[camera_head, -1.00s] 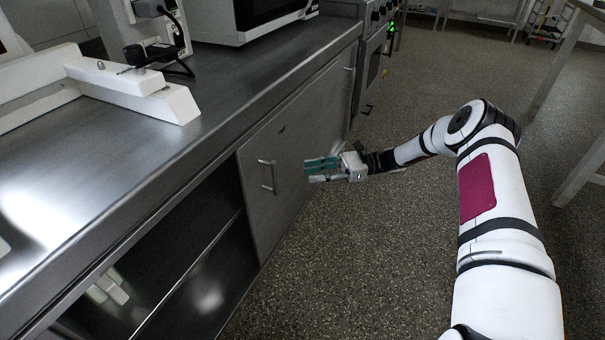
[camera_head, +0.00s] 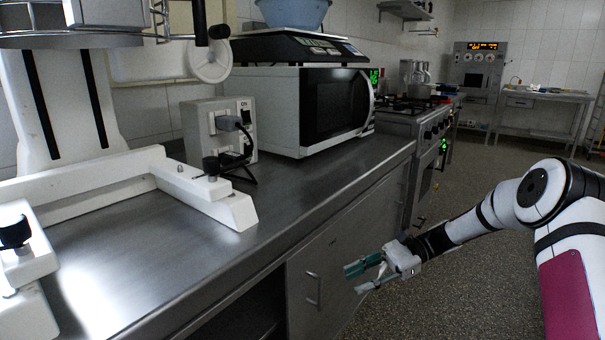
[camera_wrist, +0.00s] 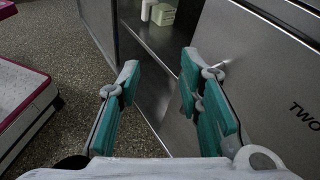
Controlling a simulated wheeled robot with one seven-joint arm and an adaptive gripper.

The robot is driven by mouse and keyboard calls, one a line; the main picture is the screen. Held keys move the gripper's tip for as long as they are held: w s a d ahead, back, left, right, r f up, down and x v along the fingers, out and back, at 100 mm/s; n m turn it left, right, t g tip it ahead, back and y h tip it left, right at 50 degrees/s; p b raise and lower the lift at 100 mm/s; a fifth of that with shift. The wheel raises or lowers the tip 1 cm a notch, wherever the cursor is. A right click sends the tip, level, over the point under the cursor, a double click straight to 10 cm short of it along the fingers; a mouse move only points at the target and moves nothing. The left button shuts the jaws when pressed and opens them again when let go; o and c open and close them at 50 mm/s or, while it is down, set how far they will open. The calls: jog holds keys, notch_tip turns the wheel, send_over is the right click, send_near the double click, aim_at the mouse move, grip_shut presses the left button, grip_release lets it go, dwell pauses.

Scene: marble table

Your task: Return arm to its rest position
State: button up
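My gripper (camera_head: 357,278) is at the end of my white arm, in front of the metal counter, below the worktop level. It points left, near the cabinet door (camera_head: 335,265) and to the right of its handle. In the wrist view my gripper (camera_wrist: 158,72) has its two teal-padded fingers spread apart with nothing between them. The cabinet door (camera_wrist: 255,75) is at the right of that view, with the word "TWO" on it.
A microwave (camera_head: 325,105) with a scale on top, a small grey device (camera_head: 200,130) and a white frame (camera_head: 235,208) stand on the counter (camera_head: 120,265). An open compartment (camera_wrist: 165,45) holds small pale items. Speckled floor (camera_head: 465,270) lies clear beyond the arm.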

jog(key=s+a+r+n+h, duration=0.2)
jog(key=s+r+n+h, duration=0.6)
jog(key=s+r, duration=1)
jog(key=s+d+f+n+t+h, duration=0.1)
jog(key=s+d+n+t+h, duration=0.15)
jog(key=s, duration=0.95)
jog(key=s+d+f+n+t+h, duration=0.15)
jog(key=s+d+h, duration=0.25)
jog(key=s, duration=0.8)
notch_tip(320, 180, up, 34)
jog(key=n+t+p, duration=0.1)
jog(key=t+p, duration=0.3)
jog(key=p, duration=2.7)
jog(key=shift+d+p, duration=0.35)
jog(key=shift+p, duration=0.05)
jog(key=shift+r, duration=0.1)
